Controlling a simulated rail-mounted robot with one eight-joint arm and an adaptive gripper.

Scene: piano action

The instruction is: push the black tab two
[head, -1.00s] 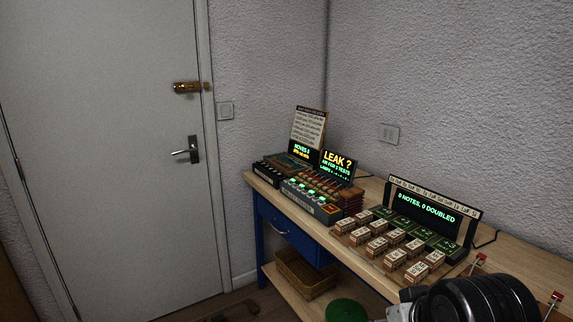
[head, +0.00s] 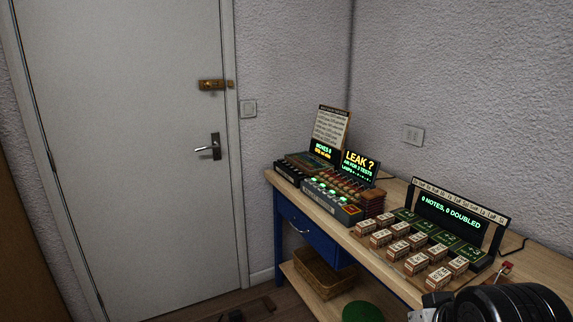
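I cannot make out a black tab marked two at this distance. A low panel with green lit spots (head: 333,207) stands at the left end of the workbench. A small black box (head: 289,173) sits at its left end. A display reading "LEAK ?" (head: 360,163) stands behind the panel. Several pale labelled blocks (head: 400,230) stand in rows further right, before a display reading "0 NOTES, 0 DOUBLED" (head: 450,212). A black rounded part of my arm shows at the lower right; my gripper's fingertips are not visible.
The wooden workbench (head: 525,262) has a blue drawer (head: 300,232) and runs along the right wall. A wicker basket (head: 318,273) and a green round thing (head: 362,311) are on its lower shelf. A closed door (head: 120,150) is at left.

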